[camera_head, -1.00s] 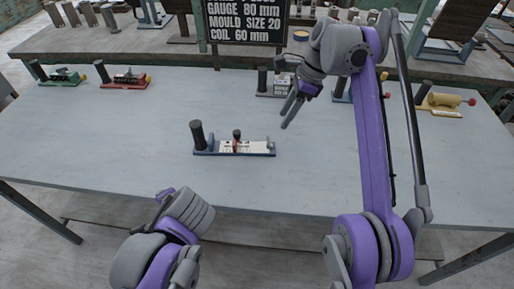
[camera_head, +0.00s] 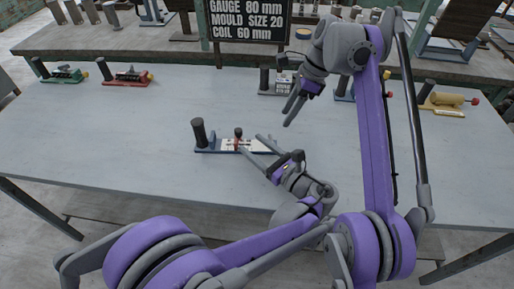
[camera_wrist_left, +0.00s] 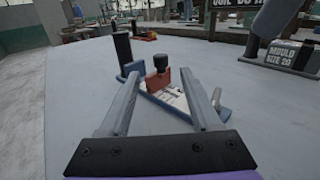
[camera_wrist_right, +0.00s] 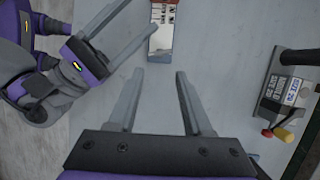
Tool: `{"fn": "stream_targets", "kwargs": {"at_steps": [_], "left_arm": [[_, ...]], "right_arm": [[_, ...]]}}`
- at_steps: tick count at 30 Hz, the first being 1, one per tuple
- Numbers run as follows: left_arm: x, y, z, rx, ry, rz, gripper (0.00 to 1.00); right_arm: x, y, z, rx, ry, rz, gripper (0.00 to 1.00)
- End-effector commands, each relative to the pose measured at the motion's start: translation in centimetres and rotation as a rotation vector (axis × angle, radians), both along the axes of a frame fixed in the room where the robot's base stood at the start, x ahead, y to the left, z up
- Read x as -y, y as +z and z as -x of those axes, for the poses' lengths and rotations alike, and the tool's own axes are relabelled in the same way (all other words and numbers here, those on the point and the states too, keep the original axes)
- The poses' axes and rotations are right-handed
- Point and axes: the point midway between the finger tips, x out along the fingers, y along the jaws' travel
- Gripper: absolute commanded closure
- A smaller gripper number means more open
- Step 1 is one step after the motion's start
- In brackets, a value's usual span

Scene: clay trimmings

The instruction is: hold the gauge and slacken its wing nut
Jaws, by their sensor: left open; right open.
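The gauge (camera_head: 207,151) lies on the grey table, with a blue base, a white scale strip and an upright dark post at its left end. A red-brown block with a black knob (camera_head: 238,133) stands on it. The left wrist view shows this block (camera_wrist_left: 183,80) between and beyond the finger lines. I cannot clearly pick out the wing nut. My left gripper (camera_head: 252,144) is open at the gauge's right part, hiding some of it; I see no grip on it. My right gripper (camera_head: 287,118) is open and empty above the table, right of the gauge.
A sign (camera_head: 246,18) reads gauge 80 mm, mould size 20, coil 60 mm. Similar devices stand along the far edge: green (camera_head: 68,76), red (camera_head: 122,82), one by a mould size 20 label (camera_wrist_right: 285,92), and yellow (camera_head: 440,107). The table's left part is clear.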

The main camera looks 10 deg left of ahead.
Motion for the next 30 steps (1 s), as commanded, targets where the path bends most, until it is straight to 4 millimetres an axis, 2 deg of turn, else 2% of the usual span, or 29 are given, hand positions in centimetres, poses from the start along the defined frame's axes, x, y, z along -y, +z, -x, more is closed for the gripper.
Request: {"fn": "stream_targets", "kwargs": {"at_steps": [5,15,21,30], "left_arm": [[-0.4,-0.7,-0.4,-0.016,0.000,-0.010,0.36],[-5.2,-0.7,-3.9,-0.015,0.003,-0.008,0.36],[-7.4,-0.7,-5.6,-0.016,0.001,-0.007,0.36],[-8.3,-0.7,-6.3,-0.015,-0.002,-0.006,0.36]], "right_arm": [[0.0,0.0,0.0,0.000,0.000,0.000,0.50],[0.0,0.0,0.0,0.000,0.000,0.000,0.50],[0.0,0.0,0.0,0.000,0.000,0.000,0.50],[0.0,0.0,0.0,0.000,0.000,0.000,0.50]]}}
